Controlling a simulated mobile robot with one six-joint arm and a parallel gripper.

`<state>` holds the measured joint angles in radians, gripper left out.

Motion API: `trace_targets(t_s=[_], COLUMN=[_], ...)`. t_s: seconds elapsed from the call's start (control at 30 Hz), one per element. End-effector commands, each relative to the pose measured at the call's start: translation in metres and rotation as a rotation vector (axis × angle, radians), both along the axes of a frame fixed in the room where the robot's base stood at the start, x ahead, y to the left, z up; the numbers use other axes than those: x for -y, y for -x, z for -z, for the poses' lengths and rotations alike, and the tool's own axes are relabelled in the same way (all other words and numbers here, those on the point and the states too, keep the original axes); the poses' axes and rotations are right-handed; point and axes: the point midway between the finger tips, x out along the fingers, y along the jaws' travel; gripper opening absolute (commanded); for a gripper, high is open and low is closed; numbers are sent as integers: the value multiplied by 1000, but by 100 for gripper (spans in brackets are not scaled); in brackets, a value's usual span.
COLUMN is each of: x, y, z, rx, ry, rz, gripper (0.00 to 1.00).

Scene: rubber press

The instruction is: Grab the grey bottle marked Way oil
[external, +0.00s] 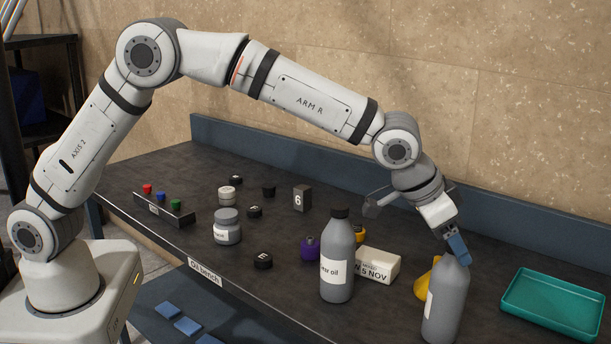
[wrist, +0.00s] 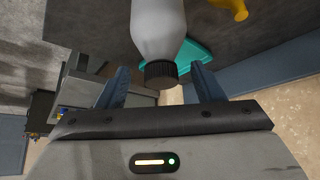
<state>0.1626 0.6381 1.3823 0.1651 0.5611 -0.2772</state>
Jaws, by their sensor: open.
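A grey bottle (external: 446,305) stands upright at the front right of the bench in the external view. Its pale label is turned mostly aside and cannot be read. My gripper (external: 456,246) is at its top, and hides its cap. In the wrist view the bottle (wrist: 158,25) shows its black cap between the two blue fingers of my gripper (wrist: 160,70). The fingers are open, with gaps on both sides of the cap. A second grey bottle (external: 338,245) with a black cap stands to the left; its label ends in "ar oil", the start turned out of sight.
A cream box (external: 377,265) lies between the bottles. A yellow object (external: 422,288) is close behind the bottle at my gripper. A teal tray (external: 553,303) lies to the right. A purple item (external: 310,248) and a grey jar (external: 227,228) stand further left.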

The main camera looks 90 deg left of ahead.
Motion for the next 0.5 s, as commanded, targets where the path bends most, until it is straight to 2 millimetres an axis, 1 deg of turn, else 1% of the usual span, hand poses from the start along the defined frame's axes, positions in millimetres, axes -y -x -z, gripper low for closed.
trace_targets(t_s=[0.1,0.27,0.5], x=[-2,-2,-1], y=[-11,-19,-20], z=[10,25,28], rx=[-4,-3,-1], ry=[-1,-1,0], rz=[-1,-1,0], gripper=[61,61,61])
